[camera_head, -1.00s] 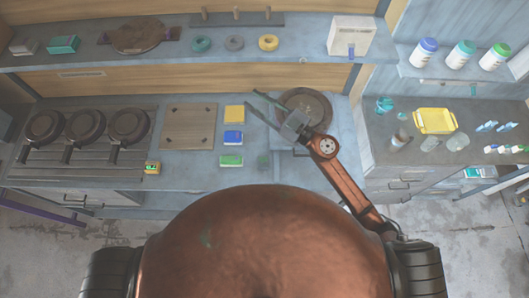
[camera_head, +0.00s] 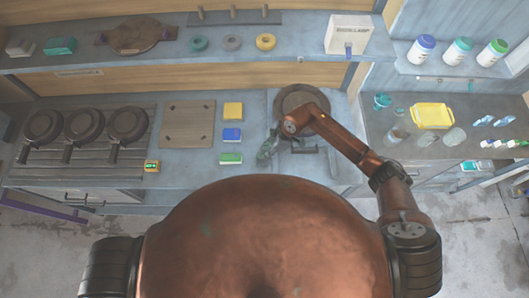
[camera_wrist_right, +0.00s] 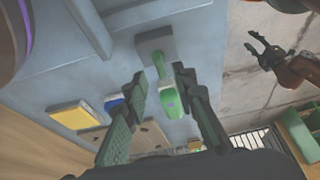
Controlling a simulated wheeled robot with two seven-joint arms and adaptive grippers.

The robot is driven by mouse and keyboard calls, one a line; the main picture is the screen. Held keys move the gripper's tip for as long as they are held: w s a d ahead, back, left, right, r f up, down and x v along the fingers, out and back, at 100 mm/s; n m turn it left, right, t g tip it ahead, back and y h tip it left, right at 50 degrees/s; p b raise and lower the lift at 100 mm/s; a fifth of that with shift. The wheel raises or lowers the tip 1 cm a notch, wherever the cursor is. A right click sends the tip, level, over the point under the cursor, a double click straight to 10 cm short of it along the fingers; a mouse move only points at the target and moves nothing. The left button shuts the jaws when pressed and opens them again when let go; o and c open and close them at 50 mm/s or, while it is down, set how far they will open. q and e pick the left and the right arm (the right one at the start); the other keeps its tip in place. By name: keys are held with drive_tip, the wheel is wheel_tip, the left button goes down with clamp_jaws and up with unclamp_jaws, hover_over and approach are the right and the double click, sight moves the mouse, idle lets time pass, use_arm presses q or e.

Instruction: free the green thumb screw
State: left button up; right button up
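The green thumb screw (camera_wrist_right: 159,64) stands on a small grey block (camera_wrist_right: 157,42) in the right wrist view. My right gripper (camera_wrist_right: 160,76) is open, with its two dark fingers apart on either side of the line to the screw. No contact shows; the depth gap is hard to tell. In the head view my right gripper (camera_head: 267,148) is beside the round dark press plate (camera_head: 300,97), and it largely hides the screw. My left gripper (camera_wrist_right: 262,48) shows at the right of the wrist view, away over the floor, with its jaws apart.
A yellow box (camera_head: 233,110), a blue box (camera_head: 232,135) and a green box (camera_head: 230,158) lie left of my right gripper. A brown board (camera_head: 187,124) and several dark round plates (camera_head: 84,125) lie farther left. A yellow tray (camera_head: 432,116) is on the right counter.

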drive_tip(key=shift+x, duration=1.65)
clamp_jaws()
drive_tip(key=shift+d, duration=0.15)
